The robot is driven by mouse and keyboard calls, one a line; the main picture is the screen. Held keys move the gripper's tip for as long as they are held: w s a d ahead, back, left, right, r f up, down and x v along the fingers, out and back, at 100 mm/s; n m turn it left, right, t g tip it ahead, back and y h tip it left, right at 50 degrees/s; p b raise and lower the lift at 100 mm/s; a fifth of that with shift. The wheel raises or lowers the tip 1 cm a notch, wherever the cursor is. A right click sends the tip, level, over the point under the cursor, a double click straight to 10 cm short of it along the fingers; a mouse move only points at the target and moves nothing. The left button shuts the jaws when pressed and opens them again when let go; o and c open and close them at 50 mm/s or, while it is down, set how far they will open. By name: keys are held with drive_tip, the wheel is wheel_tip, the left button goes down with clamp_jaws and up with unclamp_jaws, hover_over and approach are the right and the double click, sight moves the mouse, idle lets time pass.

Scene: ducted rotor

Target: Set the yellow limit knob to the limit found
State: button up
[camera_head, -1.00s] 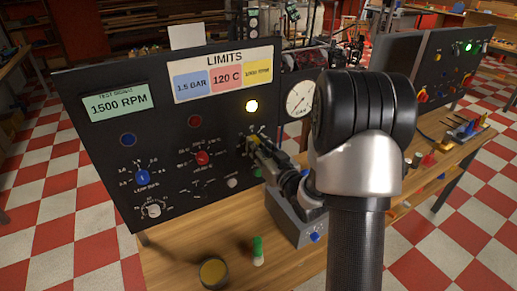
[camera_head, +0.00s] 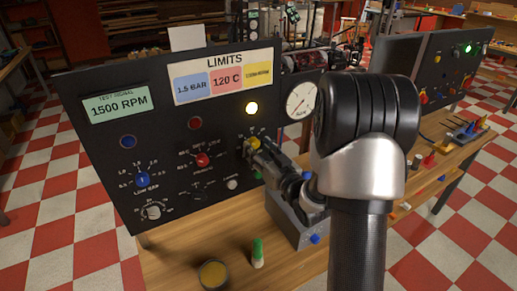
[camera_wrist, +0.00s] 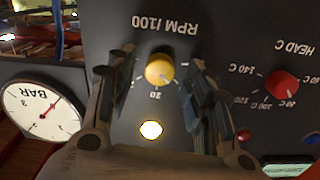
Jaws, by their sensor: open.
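The yellow limit knob (camera_wrist: 160,68), on the dark panel below the label RPM/100 in the upside-down wrist view, lies between the two fingers of my gripper (camera_wrist: 152,70). The fingers are open, with a gap on each side of the knob. Its exact pointer setting is too small to read. In the head view the knob (camera_head: 254,143) shows at the tip of my gripper (camera_head: 255,150). The LIMITS card (camera_head: 224,61) shows 1.5 BAR, 120 C and a small yellow RPM field that is hard to read. The display (camera_head: 115,104) reads 1500 RPM.
The yellow lamp (camera_head: 252,108) is lit. A red knob (camera_wrist: 283,84) sits beside the yellow one, and a blue knob (camera_head: 142,179) further left. A BAR gauge (camera_wrist: 42,108) is near one finger. A green-topped bottle (camera_head: 257,252) and a round can (camera_head: 213,274) stand on the bench.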

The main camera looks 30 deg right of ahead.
drive_tip(key=s, duration=0.7)
drive_tip(key=shift+d, duration=0.15)
drive_tip(key=s+a+r+g, duration=0.2)
drive_tip(key=s+a+g, duration=0.4)
drive_tip(key=s, duration=0.7)
drive_tip(key=s+a+r+g, duration=0.2)
drive_tip(key=s+a+g, duration=0.5)
drive_tip(key=s+a, duration=0.4)
drive_tip(key=shift+s+r+n+h, duration=0.3)
drive_tip(key=shift+s+n, duration=0.1)
drive_tip(key=shift+s, duration=0.7)
